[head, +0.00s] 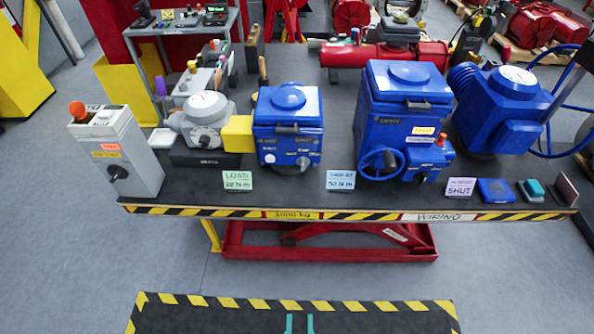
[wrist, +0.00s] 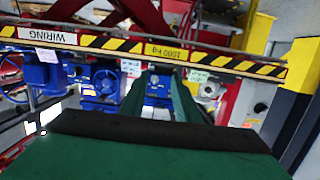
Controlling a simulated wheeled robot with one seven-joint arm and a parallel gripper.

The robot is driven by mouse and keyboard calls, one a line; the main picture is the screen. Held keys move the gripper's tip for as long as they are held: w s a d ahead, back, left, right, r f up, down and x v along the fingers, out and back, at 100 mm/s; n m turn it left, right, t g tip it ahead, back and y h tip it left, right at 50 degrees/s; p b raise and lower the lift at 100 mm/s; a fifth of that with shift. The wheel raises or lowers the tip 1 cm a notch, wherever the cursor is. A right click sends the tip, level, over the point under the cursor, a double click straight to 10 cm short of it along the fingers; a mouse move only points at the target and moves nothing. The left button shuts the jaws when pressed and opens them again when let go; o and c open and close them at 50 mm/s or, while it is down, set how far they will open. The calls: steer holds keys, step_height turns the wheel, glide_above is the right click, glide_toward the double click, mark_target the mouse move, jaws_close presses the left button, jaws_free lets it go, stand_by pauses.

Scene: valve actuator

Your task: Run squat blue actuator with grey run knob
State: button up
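The squat blue actuator (head: 287,125) stands upright on the bench near its middle, with a domed lid. Its front has a small grey knob (head: 302,162) at lower right and a round pale part (head: 269,158) at lower left. The knob's setting is too small to read. The actuator also shows upside down in the wrist view (wrist: 158,88), between my fingers. My gripper (head: 300,323) has two teal fingers, apart and empty, at the bottom of the head view, well in front of the bench. The fingers also show in the wrist view (wrist: 162,78).
A taller blue actuator (head: 403,105) with a handwheel (head: 383,162) stands to the right. A grey unit (head: 203,122) and yellow block (head: 238,134) adjoin the left side. A green card (head: 238,180) and blue card (head: 340,180) stand at the front edge.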

steer(key=w+r+t, duration=0.1)
steer(key=w+r, duration=0.1)
steer(key=w, duration=1.4)
steer(key=t, duration=0.1)
glide_toward(303, 166)
steer(key=w, duration=0.8)
steer(key=shift+f, duration=0.1)
steer(key=shift+c, duration=0.2)
jaws_close()
